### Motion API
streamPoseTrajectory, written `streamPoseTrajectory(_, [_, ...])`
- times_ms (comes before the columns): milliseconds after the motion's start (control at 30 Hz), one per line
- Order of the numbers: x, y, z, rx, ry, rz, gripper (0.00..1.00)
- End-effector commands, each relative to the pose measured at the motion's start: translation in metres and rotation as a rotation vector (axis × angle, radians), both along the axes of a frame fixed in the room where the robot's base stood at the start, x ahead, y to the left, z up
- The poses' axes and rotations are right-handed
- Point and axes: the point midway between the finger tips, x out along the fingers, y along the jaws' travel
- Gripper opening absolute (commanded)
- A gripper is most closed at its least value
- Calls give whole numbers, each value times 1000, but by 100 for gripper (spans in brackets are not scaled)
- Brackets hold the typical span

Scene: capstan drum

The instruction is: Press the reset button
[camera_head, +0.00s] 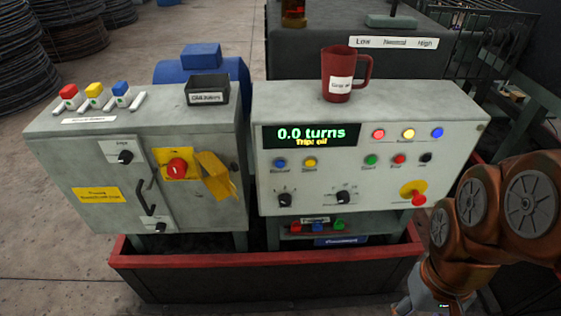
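The control panel (367,190) is a light grey box with a display (311,136) reading "0.0 turns" and "Trip: oil". Below the display are a blue button (279,163) and a yellow button (310,163); their small labels are too blurred to read surely, so I cannot tell which one is reset. To their right are a green button (370,160), a red button (398,160) and a black button (426,158). My copper-coloured arm stands at the lower right, apart from these buttons. Its end runs out of the bottom edge, and no fingertips show.
A red emergency knob (418,199) on a yellow plate sticks out near my arm. A red mug (344,75) stands on the panel's top. A grey cabinet (88,157) with a red switch is at left. A red-rimmed tray (190,260) lies below.

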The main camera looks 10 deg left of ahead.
Motion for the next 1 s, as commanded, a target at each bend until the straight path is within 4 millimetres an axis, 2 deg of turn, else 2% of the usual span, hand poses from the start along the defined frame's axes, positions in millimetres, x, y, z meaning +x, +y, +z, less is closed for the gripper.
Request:
streamPoseTrajectory(67, [0, 0, 0, 0, 0, 0, 42])
streamPoseTrajectory(467, [0, 0, 0, 0, 0, 0, 0])
streamPoseTrajectory(1000, [0, 0, 0, 0, 0, 0, 0])
